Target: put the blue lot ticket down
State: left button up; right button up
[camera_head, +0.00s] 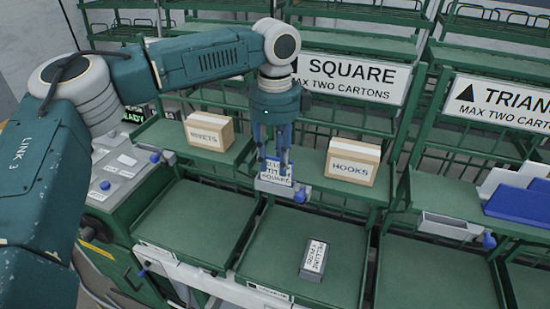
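The blue lot ticket (277,178) is a small white card with a blue edge and dark lettering that ends in "SQUARE". It stands tilted at the small grey holder (268,188) on the front rail of the square lane, with a blue knob (300,196) to its right. My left gripper (273,164) points down from above, its fingertips overlapping the upper part of the ticket. The fingers hide some lettering, and I cannot tell whether they press on the card. Whether the ticket's lower edge rests in the holder is unclear. My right gripper is not in view.
A RIVETS carton (208,133) and a HOOKS carton (351,162) stand on the green shelves either side of the gripper. A small dark labelled box (314,260) lies on the tray below. Other lower trays look empty.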

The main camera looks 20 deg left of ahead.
pick_arm(q)
jog(key=shift+r, duration=0.1)
jog(key=shift+r, duration=0.35)
notch_tip(320, 180, up, 11)
jog(key=b, duration=0.2)
jog(key=shift+r+b, duration=0.2)
jog(key=shift+b, duration=0.15)
dwell(1.7)
